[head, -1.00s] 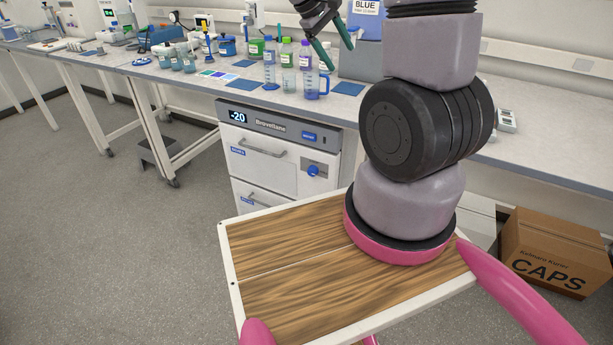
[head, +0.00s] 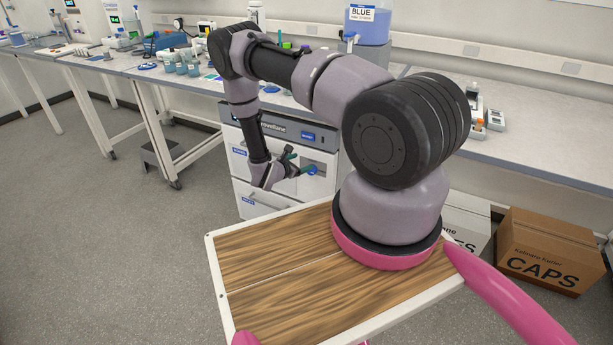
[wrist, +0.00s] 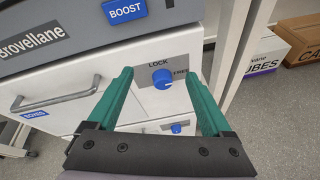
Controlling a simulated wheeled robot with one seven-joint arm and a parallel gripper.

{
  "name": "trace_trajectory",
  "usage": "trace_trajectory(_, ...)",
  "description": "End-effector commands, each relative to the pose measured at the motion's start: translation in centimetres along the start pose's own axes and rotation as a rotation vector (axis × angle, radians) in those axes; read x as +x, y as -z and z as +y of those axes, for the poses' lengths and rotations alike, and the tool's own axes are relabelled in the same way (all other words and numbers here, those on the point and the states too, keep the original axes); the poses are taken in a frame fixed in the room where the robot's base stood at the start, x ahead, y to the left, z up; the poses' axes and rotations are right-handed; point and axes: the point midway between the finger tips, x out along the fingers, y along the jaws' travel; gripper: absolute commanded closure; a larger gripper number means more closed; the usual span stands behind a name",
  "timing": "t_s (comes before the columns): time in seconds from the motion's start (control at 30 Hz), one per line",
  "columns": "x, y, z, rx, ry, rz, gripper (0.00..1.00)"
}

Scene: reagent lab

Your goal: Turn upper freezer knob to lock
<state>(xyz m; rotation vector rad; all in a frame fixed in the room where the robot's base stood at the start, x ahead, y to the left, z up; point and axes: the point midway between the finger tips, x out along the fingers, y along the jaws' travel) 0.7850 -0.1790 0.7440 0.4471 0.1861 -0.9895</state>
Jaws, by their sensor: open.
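The under-bench freezer (head: 237,150) has two drawers; part of its front is hidden behind my arm in the head view. The upper freezer knob (wrist: 162,79) is round and blue on a grey plate, with LOCK printed above and FREE to the right. It also shows in the head view (head: 312,170). The lower knob (wrist: 176,128) is smaller in the wrist view. My gripper (wrist: 165,85) is open and empty; its green fingers appear on either side of the upper knob, with visible gaps. I cannot tell the exact depth between fingertips and knob.
The upper drawer handle (wrist: 55,97) lies left of the knob. A blue BOOST button (wrist: 125,11) is above it. The bench (head: 530,150) overhangs the freezer. A CAPS box (head: 545,252) stands on the floor at right.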

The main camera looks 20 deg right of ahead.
Motion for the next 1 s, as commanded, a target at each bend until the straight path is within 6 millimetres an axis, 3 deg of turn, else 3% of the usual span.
trace_trajectory(0.03, 0.3, 2.1, -1.0, -0.046, -0.03, 0.016, 0.16)
trace_trajectory(0.1, 0.4, 4.1, -1.8, -0.09, -0.065, 0.033, 0.16)
trace_trajectory(0.23, 0.6, 6.0, -2.5, -0.13, -0.101, 0.052, 0.16)
trace_trajectory(0.37, 1.4, 6.3, -2.6, -0.137, -0.107, 0.055, 0.16)
trace_trajectory(0.8, 9.1, 6.7, -1.9, -0.133, -0.104, 0.055, 0.16)
trace_trajectory(1.0, 10.9, 6.9, -1.6, -0.135, -0.106, 0.056, 0.16)
